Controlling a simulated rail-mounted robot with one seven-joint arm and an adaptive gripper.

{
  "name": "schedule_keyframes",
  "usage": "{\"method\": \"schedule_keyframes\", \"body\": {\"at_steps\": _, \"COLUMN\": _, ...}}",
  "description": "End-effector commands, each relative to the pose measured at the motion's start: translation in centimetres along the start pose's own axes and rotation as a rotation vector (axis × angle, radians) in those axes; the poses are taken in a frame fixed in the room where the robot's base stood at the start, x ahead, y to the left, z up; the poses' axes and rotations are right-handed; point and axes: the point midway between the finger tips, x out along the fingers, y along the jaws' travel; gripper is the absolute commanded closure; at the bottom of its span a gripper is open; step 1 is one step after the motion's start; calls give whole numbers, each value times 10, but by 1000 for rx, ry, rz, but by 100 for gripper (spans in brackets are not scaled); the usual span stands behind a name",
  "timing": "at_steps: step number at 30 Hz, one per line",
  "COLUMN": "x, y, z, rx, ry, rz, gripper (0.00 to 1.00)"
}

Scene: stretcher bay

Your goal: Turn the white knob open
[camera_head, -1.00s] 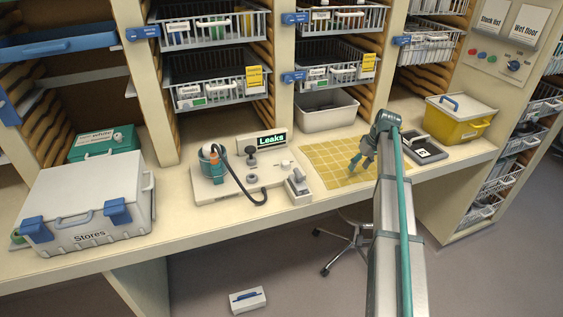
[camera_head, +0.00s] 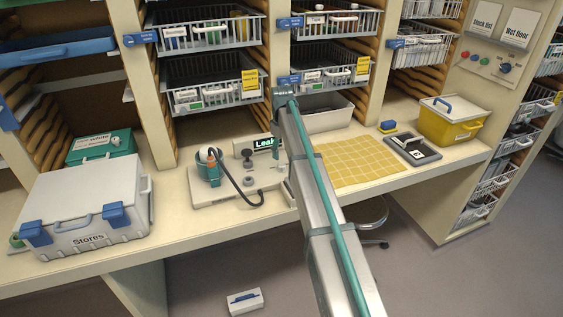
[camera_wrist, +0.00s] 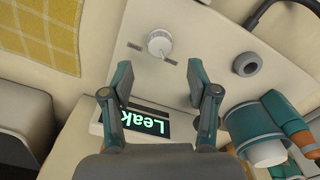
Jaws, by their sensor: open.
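The white knob (camera_wrist: 159,43) stands on the pale base plate (camera_wrist: 217,33) of the leak tester in the wrist view, between two short dark marks. In the head view my arm hides it. My gripper (camera_wrist: 154,85) is open and empty, its two dark pads apart. The knob lies beyond the fingertips, roughly in line with the gap between them. The fingers appear above the lit "Leak" display (camera_wrist: 146,122). In the head view the base plate (camera_head: 215,200) rests on the bench, and my fingers are hidden behind my arm.
A dark round knob (camera_wrist: 246,64) is beside the white one. The yellow gridded mat (camera_head: 355,162) is clear.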

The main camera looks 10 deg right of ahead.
Motion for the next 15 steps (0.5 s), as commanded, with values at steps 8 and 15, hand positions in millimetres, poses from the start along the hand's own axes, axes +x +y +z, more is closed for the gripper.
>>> {"method": "schedule_keyframes", "body": {"at_steps": 8, "x": 43, "y": 0, "z": 1, "rx": 0, "ry": -1, "rz": -2, "gripper": 40}}
{"method": "schedule_keyframes", "body": {"at_steps": 15, "x": 61, "y": 0, "z": 0, "rx": 1, "ry": 0, "rz": -1, "gripper": 40}}
